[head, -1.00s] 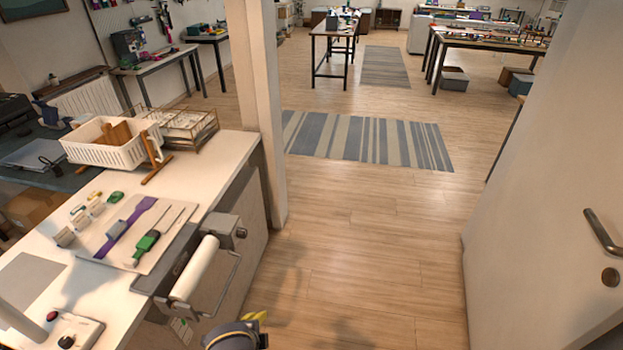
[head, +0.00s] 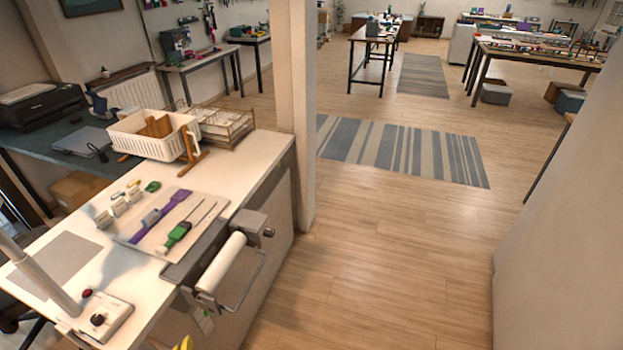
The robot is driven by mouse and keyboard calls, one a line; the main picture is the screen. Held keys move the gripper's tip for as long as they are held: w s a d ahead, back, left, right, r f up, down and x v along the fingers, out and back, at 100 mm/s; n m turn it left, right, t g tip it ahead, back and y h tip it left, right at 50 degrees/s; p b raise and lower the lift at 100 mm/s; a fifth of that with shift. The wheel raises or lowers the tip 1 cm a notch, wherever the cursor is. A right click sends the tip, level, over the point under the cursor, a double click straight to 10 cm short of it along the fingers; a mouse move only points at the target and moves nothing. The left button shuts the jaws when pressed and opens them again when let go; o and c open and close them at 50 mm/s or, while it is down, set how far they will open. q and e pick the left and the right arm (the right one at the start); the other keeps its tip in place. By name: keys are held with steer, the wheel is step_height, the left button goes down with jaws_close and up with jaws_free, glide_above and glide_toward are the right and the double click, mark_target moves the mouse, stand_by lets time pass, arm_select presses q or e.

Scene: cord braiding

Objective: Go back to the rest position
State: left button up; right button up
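Neither gripper can be made out in the head view. Only a small yellow tip (head: 184,343) shows at the bottom edge, and I cannot tell what it belongs to. The white worktable (head: 235,172) stands at the left. On it lies a pale board (head: 150,243) with a purple tool (head: 172,204) and a green-handled tool (head: 180,233). A white roller (head: 221,262) in a metal frame is fixed at the table's right edge.
A white basket (head: 152,141) and a wire rack (head: 222,127) stand at the table's back. A pillar (head: 292,110) rises beside it. A pale panel (head: 565,220) closes off the right. The wooden floor (head: 400,245) between is clear up to a striped rug (head: 400,148).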

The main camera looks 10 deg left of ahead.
arm_select(q)
steer(key=s+d+f+g+h, duration=0.1)
steer(key=s+d+f, duration=0.1)
steer(key=f, duration=0.9)
steer(key=s+d+f+g+h, duration=0.1)
steer(key=d+f, duration=0.1)
steer(key=f, duration=0.9)
steer(key=s+d+f+g+h, duration=0.1)
steer(key=s+d+f, duration=0.1)
steer(key=f, duration=0.8)
steer(key=s+f+n+g+h, duration=0.1)
steer(key=s+f+n+g, duration=0.1)
steer(key=s+f, duration=1.5)
steer(key=shift+s+a+f+n+g, duration=0.35)
steer(key=shift+s+n, duration=0.35)
steer(key=shift+s, duration=0.9)
